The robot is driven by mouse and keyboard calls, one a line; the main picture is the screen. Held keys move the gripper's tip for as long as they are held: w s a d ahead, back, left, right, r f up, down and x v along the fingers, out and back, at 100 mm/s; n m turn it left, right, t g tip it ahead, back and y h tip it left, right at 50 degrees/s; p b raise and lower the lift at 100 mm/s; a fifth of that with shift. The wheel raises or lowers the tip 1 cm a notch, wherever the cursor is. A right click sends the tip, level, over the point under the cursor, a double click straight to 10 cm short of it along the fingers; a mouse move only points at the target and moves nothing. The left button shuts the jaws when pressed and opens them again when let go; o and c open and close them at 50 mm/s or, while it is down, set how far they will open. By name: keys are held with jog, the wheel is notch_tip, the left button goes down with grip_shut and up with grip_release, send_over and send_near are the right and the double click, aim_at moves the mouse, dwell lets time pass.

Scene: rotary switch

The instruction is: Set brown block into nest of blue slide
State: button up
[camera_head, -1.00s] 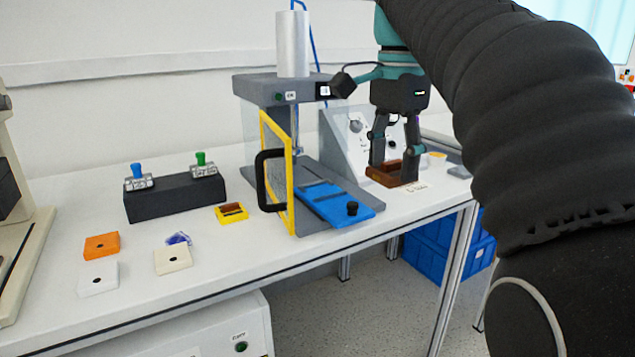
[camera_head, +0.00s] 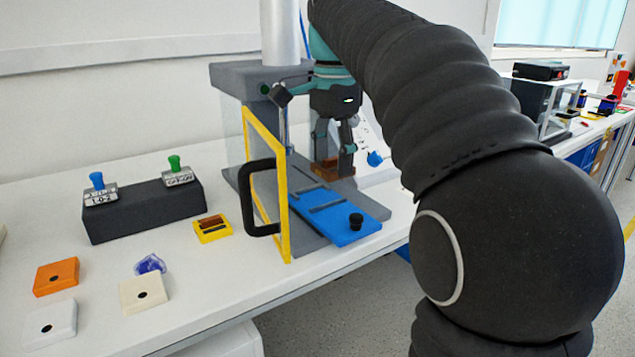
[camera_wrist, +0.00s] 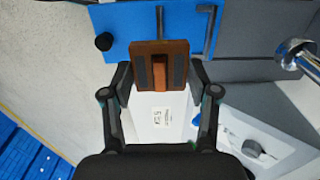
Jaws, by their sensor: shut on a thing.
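The brown block (camera_wrist: 160,66) is between the fingers of my gripper (camera_wrist: 160,75), which is shut on it. In the head view the block (camera_head: 326,172) hangs below my gripper (camera_head: 331,165), close to the right rear of the blue slide. The blue slide (camera_head: 334,216) has a black knob and dark raised bars, and it is pulled out at the front of a grey press. In the wrist view the block overlaps the near edge of the blue slide (camera_wrist: 125,22). Whether it touches the slide cannot be told.
The press's yellow-framed door (camera_head: 268,190) with a black handle stands open left of the slide. A yellow holder (camera_head: 212,228), orange block (camera_head: 56,276) and white blocks lie on the table. A black switch box (camera_head: 143,208) stands behind them.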

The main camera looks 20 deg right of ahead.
aim_at(317, 199)
jog(key=w, duration=0.1)
jog(key=w+a+f, duration=0.1)
jog(key=w+f, duration=0.1)
jog(key=shift+w+a+f, duration=0.1)
jog(key=shift+a+f, duration=0.05)
jog(key=shift+a, duration=0.25)
jog(key=shift+f+b, duration=0.4)
jog(key=shift+f, duration=1.55)
jog(key=shift+f, duration=0.15)
jog(key=o, duration=1.2)
notch_tip(317, 199, up, 8)
jog(key=shift+f+p, duration=0.1)
jog(key=shift+p, duration=0.5)
